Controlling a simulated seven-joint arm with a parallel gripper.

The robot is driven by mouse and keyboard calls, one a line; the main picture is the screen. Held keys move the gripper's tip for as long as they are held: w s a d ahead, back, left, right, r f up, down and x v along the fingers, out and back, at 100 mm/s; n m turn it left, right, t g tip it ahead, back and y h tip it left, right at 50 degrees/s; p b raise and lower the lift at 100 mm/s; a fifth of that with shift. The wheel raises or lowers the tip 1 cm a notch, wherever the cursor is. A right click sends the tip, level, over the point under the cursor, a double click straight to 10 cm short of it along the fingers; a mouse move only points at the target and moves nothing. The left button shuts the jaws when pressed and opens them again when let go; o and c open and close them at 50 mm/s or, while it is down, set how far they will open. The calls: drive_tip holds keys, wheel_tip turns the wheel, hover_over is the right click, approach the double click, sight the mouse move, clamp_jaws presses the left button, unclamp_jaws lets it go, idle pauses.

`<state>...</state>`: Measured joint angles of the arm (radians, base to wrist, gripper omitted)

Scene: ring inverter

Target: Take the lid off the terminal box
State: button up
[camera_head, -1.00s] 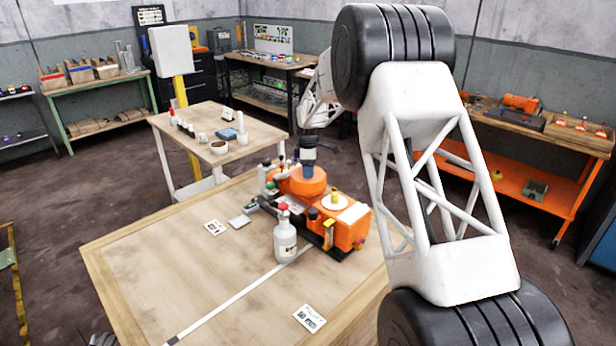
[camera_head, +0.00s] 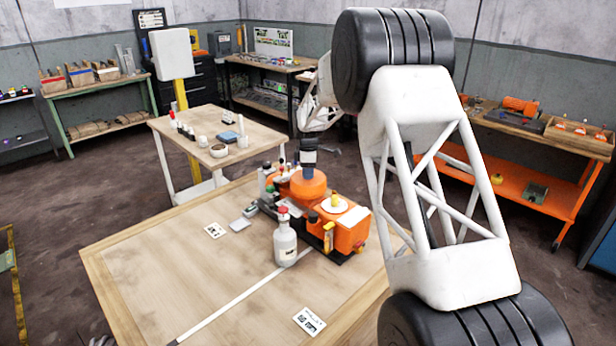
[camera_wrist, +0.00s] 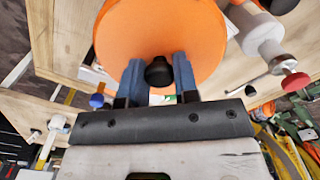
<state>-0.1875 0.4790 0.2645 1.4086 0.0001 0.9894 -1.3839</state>
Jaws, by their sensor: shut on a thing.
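The orange round lid (camera_head: 309,186) shows at the far end of the orange and black assembly on the near table. It also fills the top of the wrist view (camera_wrist: 160,35), with a black knob (camera_wrist: 159,72) at its near edge. My gripper (camera_wrist: 158,76) has its two blue fingers shut on that knob. In the head view my gripper (camera_head: 308,169) is directly over the lid. The terminal box under the lid is mostly hidden, and I cannot tell whether there is a gap between them.
The table's left and front (camera_head: 165,275) is mostly clear, apart from cards and a white strip.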

drive_tip(key=shift+r, duration=0.2)
drive_tip(key=shift+r, duration=0.55)
wheel_tip(320, 180, up, 2)
drive_tip(key=shift+r, duration=0.1)
drive_tip(key=s+d+r, duration=0.1)
drive_tip(key=s+d, duration=0.2)
drive_tip(key=s, duration=1.2)
drive_tip(key=shift+s+r, duration=0.15)
drive_tip(key=shift+s, duration=0.2)
